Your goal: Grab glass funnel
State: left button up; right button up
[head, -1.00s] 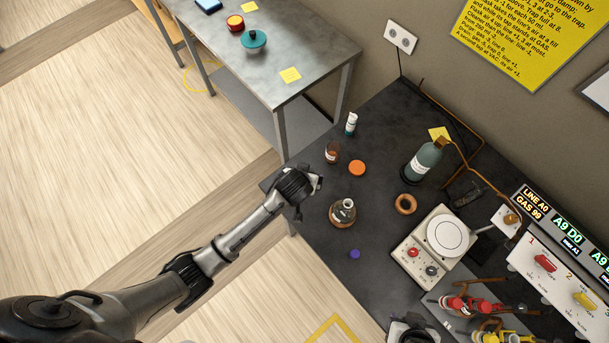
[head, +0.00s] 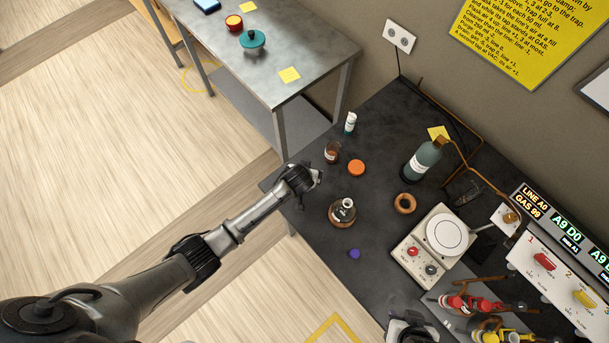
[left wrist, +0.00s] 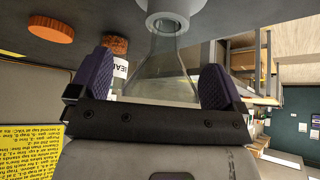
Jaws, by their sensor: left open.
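A clear conical glass piece (head: 343,212), which I take for the glass funnel, stands on the dark bench near its left corner, with a brown ring at its base. I cannot tell whether it is a funnel or a flask. In the left wrist view the clear cone (left wrist: 165,65) shows between my fingers and beyond them, with a pale ring at its narrow end. My left gripper (head: 318,177) is open and empty, up and left of the glass in the head view. Its two dark fingers also show in the left wrist view (left wrist: 156,84). My right gripper is not identifiable.
A brown labelled jar (head: 332,153) and orange disc (head: 356,168) stand close to my left gripper. A cork ring (head: 405,203), green bottle (head: 422,160) and white hotplate (head: 425,262) are farther right. A purple piece (head: 354,253) lies in front. An unclear dark object (head: 412,331) shows below.

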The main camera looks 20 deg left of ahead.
pick_arm(q)
jog(key=shift+f, duration=0.1)
jog(key=shift+c, duration=0.3)
jog(key=c, duration=0.9)
jog(key=shift+w, duration=0.1)
jog(key=shift+c, duration=0.2)
